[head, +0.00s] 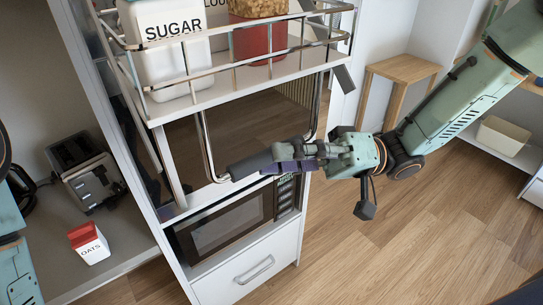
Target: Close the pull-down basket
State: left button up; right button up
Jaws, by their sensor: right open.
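The pull-down basket (225,79) is a white shelf with a chrome wire rail at the top of the tall cabinet. A chrome U-shaped handle hangs below it, with a dark grey grip (250,165) along its lower bar. My right gripper (289,154) is open, its purple-grey fingers at the right part of the grip. The fingers overlap the grip in the picture, and I cannot tell whether they touch it. My left arm shows only in part at the left edge, and its gripper is not in view.
Below are a microwave (225,225) and a drawer (255,275). A toaster (90,175) and an oats box (89,243) stand on the left counter.

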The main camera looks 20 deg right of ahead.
jog(key=shift+w+a, duration=0.35)
jog(key=shift+a, duration=0.25)
jog(key=shift+w+a, duration=0.3)
jog(key=shift+a, duration=0.3)
jog(key=shift+s+d+r, duration=0.15)
jog(key=shift+s+d, duration=0.1)
jog(key=shift+s, duration=0.35)
jog(key=shift+w+a, duration=0.2)
jog(key=shift+w, duration=0.3)
jog(key=c, duration=0.5)
jog(key=shift+s, duration=0.35)
grip_shut()
jog(key=shift+w+d, duration=0.1)
jog(key=shift+w, duration=0.1)
jog(key=shift+s, duration=0.1)
